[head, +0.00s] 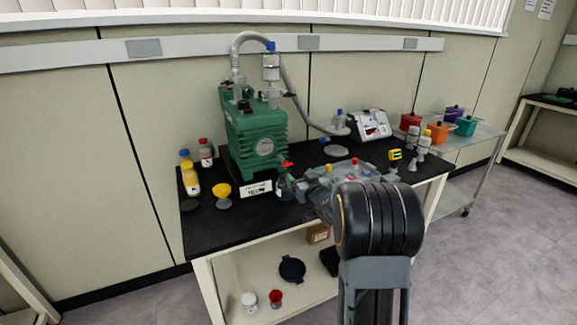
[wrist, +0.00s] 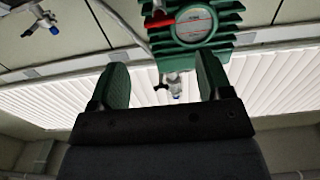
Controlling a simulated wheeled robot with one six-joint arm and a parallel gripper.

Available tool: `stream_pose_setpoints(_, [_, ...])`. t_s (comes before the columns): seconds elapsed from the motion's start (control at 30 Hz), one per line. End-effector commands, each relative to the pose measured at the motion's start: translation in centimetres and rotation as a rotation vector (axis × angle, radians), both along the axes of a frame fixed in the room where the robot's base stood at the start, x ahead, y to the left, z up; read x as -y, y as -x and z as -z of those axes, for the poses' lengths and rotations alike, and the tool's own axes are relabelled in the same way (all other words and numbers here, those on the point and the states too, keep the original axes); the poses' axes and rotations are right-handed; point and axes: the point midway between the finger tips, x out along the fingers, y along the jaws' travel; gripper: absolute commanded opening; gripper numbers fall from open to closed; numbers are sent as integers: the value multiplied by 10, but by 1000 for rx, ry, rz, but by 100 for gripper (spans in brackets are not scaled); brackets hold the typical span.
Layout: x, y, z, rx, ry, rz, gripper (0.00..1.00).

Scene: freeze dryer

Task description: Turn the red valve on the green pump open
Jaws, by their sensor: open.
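The green pump (head: 258,135) stands on the black-topped bench, with a round gauge on its front. Its red valve (head: 286,165) is a small lever at the lower front right. In the wrist view the pump (wrist: 225,12) appears upside down at the top, and the red valve handle (wrist: 158,20) lies roughly level, left of the gauge. My gripper (wrist: 161,62) is open and empty, its two fingers wide apart. The valve is beyond the fingertips, not between them. In the head view my arm hides most of the gripper, and its fingers cannot be made out clearly.
A yellow funnel-like item (head: 222,191) and several bottles stand left of the pump. A label sign (head: 256,188) sits before it. A grey hose (head: 300,110) runs from the pump's top rightward. Small bottles (head: 424,141) stand at the bench's right end.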

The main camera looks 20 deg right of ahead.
Motion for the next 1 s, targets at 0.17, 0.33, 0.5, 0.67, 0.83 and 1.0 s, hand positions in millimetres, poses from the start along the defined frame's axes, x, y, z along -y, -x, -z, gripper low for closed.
stream_pose_setpoints(0.17, [-2, -37, 1, -2, 0, -2, 72])
stream_pose_setpoints(0.33, [-3, -64, 0, -1, 0, 0, 72])
stream_pose_setpoints(0.5, [-3, -83, 0, -2, -1, 1, 72])
stream_pose_setpoints(0.67, [-3, -91, 0, -2, 0, 1, 72])
stream_pose_setpoints(0.83, [-3, -94, 1, -2, 0, 1, 72])
stream_pose_setpoints(1.0, [-3, -93, 1, -2, 0, 1, 72])
